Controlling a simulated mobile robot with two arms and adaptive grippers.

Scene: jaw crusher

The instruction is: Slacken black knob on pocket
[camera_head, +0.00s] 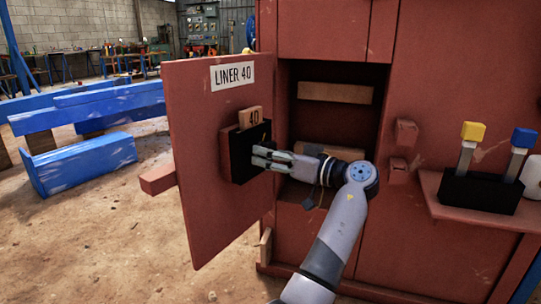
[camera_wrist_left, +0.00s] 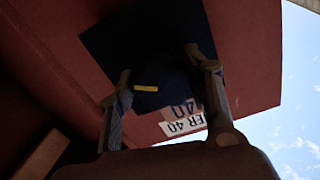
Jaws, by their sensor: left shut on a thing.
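The black pocket (camera_head: 236,165) is on the open red door (camera_head: 205,190), below the LINER 40 label. A wooden piece marked 40 (camera_head: 252,116) stands up out of the pocket. My left gripper (camera_head: 268,157) is at the front of the pocket, its fingers pointing at it. In the left wrist view the fingers (camera_wrist_left: 163,92) are shut on the dark knob (camera_wrist_left: 150,100), one on each side. The knob has a yellow mark across its face, and the pocket (camera_wrist_left: 108,42) shows behind it. In the head view the gripper hides the knob. My right gripper is not in view.
The open red cabinet compartment (camera_head: 335,125) to the right holds wooden pieces. A shelf (camera_head: 447,212) at the right carries a black holder with yellow-topped and blue-topped tools. Blue beams (camera_head: 95,110) lie on the floor at the left. The floor before the door is clear.

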